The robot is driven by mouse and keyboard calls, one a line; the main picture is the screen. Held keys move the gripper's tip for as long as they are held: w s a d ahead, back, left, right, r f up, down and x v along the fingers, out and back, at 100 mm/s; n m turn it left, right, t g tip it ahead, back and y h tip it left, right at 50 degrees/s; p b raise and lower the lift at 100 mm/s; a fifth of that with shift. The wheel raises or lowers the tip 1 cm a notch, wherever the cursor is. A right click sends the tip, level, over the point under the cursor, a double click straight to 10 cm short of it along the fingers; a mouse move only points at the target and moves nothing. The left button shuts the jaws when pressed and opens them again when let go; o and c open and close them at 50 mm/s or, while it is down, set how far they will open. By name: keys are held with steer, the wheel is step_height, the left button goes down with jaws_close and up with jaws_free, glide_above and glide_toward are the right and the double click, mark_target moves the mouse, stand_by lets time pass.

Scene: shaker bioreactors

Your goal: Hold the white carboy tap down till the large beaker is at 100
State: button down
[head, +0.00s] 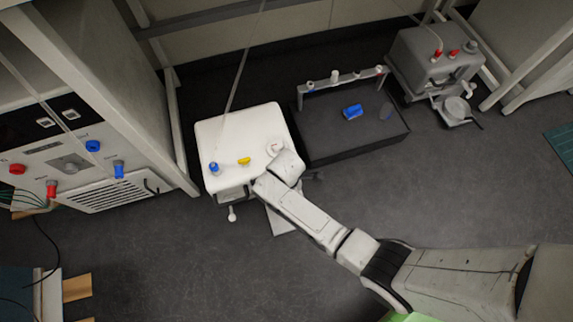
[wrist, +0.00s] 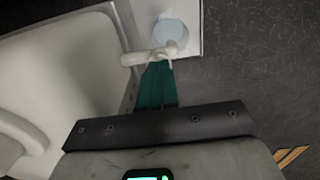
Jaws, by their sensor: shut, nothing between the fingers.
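The white carboy (head: 243,130) stands left of centre in the head view, and its pale wall (wrist: 62,75) fills the left of the wrist view. Its white tap (wrist: 150,55) juts from that wall. My gripper (wrist: 157,68) shows teal fingers, shut and empty, with their tips at the tap. I cannot tell whether they touch it. A beaker (wrist: 171,33) shows as a pale bluish round shape beyond the tap, partly hidden by it; its level cannot be read. In the head view my wrist hides the fingers.
A white board (head: 282,222) lies on the floor beside the carboy. A black tray (head: 345,130) with a blue item (head: 352,111) stands right of it. A grey carboy (head: 430,62) is at the back right. A control cabinet (head: 75,165) is at left. Dark floor in front is clear.

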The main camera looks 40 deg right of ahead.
steer(key=shift+f, duration=0.1)
steer(key=shift+f+b, duration=0.55)
steer(key=shift+f, duration=0.4)
steer(key=shift+s+f, duration=0.3)
steer(key=shift+s, duration=0.05)
steer(key=shift+r+p, duration=0.7)
step_height(320, 180, up, 14)
steer(key=w+p, duration=0.1)
steer(key=p, duration=0.7)
steer(key=shift+f, duration=0.15)
steer(key=shift+w+a, duration=0.1)
